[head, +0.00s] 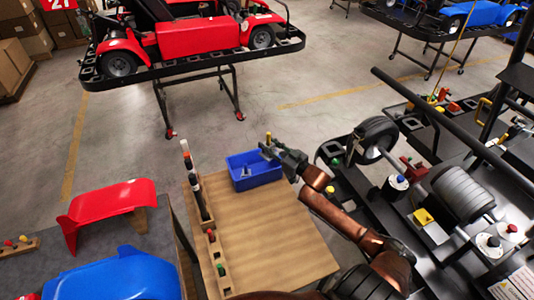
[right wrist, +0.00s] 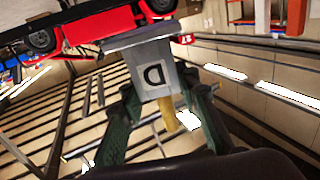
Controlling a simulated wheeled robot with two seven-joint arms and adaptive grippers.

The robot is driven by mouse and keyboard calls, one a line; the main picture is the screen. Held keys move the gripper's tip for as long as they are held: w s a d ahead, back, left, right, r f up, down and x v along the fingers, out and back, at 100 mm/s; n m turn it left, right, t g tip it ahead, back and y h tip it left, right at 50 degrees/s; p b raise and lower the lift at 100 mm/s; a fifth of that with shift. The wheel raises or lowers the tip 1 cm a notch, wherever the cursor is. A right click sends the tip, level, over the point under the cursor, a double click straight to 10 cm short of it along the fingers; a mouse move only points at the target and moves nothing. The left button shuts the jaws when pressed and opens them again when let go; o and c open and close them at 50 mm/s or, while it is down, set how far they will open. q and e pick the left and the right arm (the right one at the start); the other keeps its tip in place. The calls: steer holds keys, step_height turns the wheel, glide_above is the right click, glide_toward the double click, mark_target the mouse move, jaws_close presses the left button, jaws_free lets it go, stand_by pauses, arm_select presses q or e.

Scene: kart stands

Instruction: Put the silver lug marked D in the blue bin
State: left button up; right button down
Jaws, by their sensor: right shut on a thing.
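The blue bin (head: 262,181) stands at the far edge of the wooden table. My right gripper (head: 271,151) reaches in from the right and is above the bin's far right part. In the right wrist view my right gripper (right wrist: 163,100) is shut on the silver lug (right wrist: 150,55), a block with a black D on its face and a yellow peg (right wrist: 167,113). The lug's yellow peg (head: 268,137) also shows in the head view; the gripper partly hides the lug there. My left gripper is not in view.
A small pale piece (head: 247,173) shows inside the bin. A black kart stand (head: 335,165) with wheels and parts is close on the right. The tabletop's middle is clear.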

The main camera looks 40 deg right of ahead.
steer(key=w+d+f, duration=0.3)
steer(key=w+f, duration=0.1)
steer(key=f, duration=0.5)
steer(key=shift+w, duration=0.1)
steer(key=shift+f+b, duration=0.45)
steer(key=shift+f, duration=0.05)
steer(key=shift+f, duration=0.1)
steer(key=c, duration=1.5)
jaws_free()
steer(key=shift+o, duration=0.2)
